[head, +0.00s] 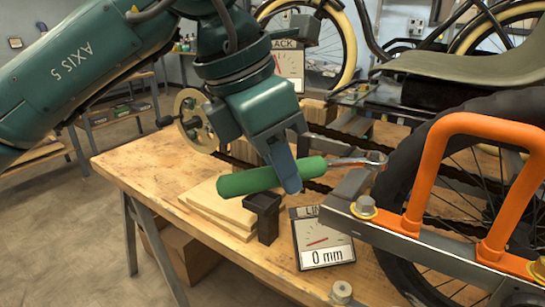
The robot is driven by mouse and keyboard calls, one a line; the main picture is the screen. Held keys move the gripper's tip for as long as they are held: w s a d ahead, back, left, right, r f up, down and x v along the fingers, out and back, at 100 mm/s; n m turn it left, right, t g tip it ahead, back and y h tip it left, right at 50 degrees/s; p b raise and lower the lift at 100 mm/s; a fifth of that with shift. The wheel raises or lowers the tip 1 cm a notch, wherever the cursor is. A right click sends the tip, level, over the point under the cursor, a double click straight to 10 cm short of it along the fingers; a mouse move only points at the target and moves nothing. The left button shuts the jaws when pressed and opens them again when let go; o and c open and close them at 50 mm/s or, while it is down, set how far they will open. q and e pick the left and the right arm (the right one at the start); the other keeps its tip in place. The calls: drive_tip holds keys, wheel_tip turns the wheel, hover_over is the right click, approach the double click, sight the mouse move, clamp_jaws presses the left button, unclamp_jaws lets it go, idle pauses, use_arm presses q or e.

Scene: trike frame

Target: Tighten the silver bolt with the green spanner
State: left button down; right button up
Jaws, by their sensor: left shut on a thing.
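My left gripper (287,178) is shut on the green handle of the spanner (248,181) and holds it above the workbench. The spanner's metal shaft points right, and its head (374,157) is at the end of the grey frame bar (345,190), close to the wheel. I cannot tell whether the head sits around a bolt there or only beside it. A silver-grey bolt head (342,291) shows at the bottom of the view, apart from the spanner. My right gripper is not in view.
A gauge card (323,252) reading 0 mm stands by a black holder (263,218) on the wooden workbench (150,176). An orange bracket (424,175), a yellowish bolt (365,206) and the black tyre (392,180) crowd the right. The bench's left part is fairly clear.

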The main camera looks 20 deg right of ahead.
sight(276, 186)
use_arm(q)
drive_tip(key=shift+s, duration=0.2)
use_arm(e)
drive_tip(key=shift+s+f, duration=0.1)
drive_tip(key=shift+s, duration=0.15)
use_arm(q)
drive_tip(key=shift+f+b, duration=0.35)
drive_tip(key=shift+b, duration=0.05)
drive_tip(key=shift+f+b, duration=0.7)
drive_tip(key=shift+f, duration=0.1)
drive_tip(key=shift+w+f+b, duration=0.1)
drive_tip(key=shift+f+b, duration=0.55)
drive_tip(key=shift+f, duration=0.15)
drive_tip(key=shift+f+b, duration=0.45)
drive_tip(key=shift+f, duration=0.15)
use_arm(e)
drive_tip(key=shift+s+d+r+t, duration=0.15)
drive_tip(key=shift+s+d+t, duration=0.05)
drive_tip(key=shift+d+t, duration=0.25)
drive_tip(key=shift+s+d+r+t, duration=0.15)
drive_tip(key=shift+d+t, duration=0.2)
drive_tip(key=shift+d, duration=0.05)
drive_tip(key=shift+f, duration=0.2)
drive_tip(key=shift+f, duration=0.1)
